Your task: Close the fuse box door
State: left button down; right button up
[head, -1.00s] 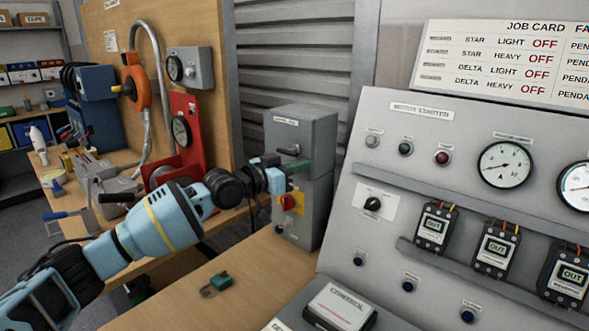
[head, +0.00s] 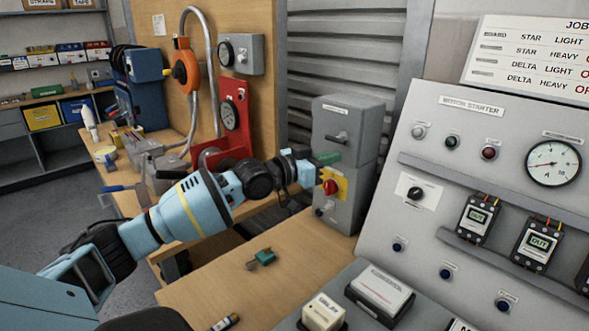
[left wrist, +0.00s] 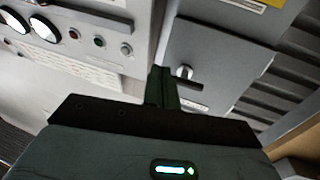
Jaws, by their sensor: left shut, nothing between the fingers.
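The grey fuse box (head: 364,190) stands at the back of the wooden bench, left of the motor starter panel. Its upper door (head: 328,117) carries a dark handle (head: 339,138) and looks flush with the box; a small gap cannot be ruled out. My left gripper (head: 327,158) is shut and empty, its green fingers at the door's lower part, just under the handle. I cannot tell whether they touch the door. In the left wrist view the shut fingers (left wrist: 158,86) point at the grey door beside the handle (left wrist: 184,72). My right gripper is out of view.
A red rotary switch (head: 330,187) on a yellow plate sits below my left fingers. A small green part (head: 262,258) lies on the bench (head: 205,290). The sloped starter panel (head: 440,130) rises at right.

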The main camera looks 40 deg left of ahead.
pick_arm(q)
jog(key=s, duration=0.8)
jog(key=shift+a+f, duration=0.2)
jog(key=shift+f, duration=0.05)
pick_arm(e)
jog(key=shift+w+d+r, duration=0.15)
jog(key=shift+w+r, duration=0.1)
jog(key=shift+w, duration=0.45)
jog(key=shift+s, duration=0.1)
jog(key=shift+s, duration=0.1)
